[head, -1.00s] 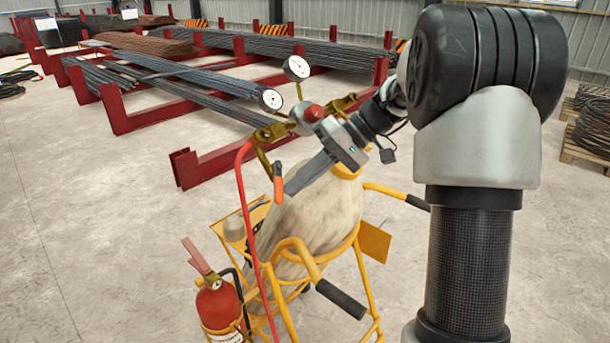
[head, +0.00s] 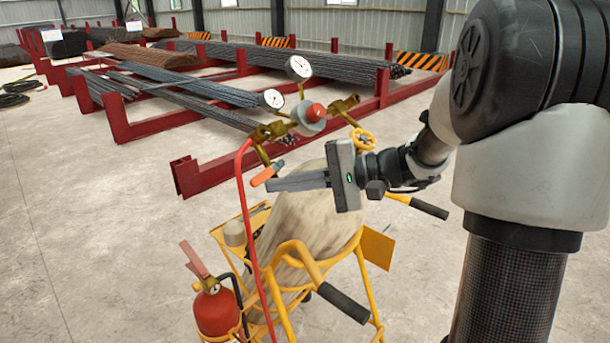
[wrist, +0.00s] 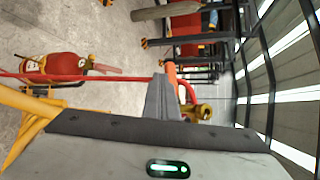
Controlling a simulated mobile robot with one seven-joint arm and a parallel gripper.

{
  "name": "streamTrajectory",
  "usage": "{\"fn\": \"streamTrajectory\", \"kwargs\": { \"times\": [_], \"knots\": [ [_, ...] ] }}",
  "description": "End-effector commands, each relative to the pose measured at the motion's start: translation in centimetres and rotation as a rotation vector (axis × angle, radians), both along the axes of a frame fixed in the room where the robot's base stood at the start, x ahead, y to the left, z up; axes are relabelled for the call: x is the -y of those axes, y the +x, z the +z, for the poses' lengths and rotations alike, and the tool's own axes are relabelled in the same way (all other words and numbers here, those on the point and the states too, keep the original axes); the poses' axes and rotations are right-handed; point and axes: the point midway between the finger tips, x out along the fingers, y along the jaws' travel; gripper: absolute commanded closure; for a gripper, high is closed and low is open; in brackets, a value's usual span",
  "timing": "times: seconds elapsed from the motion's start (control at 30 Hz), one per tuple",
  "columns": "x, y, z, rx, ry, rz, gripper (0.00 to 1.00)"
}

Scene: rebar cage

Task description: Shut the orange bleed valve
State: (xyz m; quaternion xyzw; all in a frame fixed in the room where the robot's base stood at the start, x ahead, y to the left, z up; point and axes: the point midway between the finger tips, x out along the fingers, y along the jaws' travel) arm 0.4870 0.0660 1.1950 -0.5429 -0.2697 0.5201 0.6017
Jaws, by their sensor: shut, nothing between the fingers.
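The orange bleed valve's lever (head: 267,175) sits on the brass fitting at the left of the regulator (head: 308,118). It is tilted, with its free end pointing down to the left. My gripper (head: 272,185) is shut and empty, its fingers pointing left with their tips just below the lever. In the wrist view the orange lever (wrist: 171,74) shows just past the tips of my shut gripper (wrist: 161,82). The tips look touching or very close; I cannot tell which. The lever's pivot is partly hidden there.
A red hose (head: 243,200) runs down left of the lever. The gas cylinder (head: 300,205) stands in a yellow cart (head: 366,285) below my gripper. A fire extinguisher (head: 217,312) hangs at the cart's left. Two gauges (head: 299,67) rise above; red racks with rebar stand behind.

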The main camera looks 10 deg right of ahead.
Motion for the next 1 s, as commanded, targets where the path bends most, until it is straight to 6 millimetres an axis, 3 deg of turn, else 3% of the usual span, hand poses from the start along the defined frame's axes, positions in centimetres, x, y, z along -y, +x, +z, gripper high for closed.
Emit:
{"fn": "streamTrajectory", "kwargs": {
  "times": [1.0],
  "knots": [
    [-0.47,0.02,-0.20,0.004,-0.003,0.006,1.00]
  ]
}}
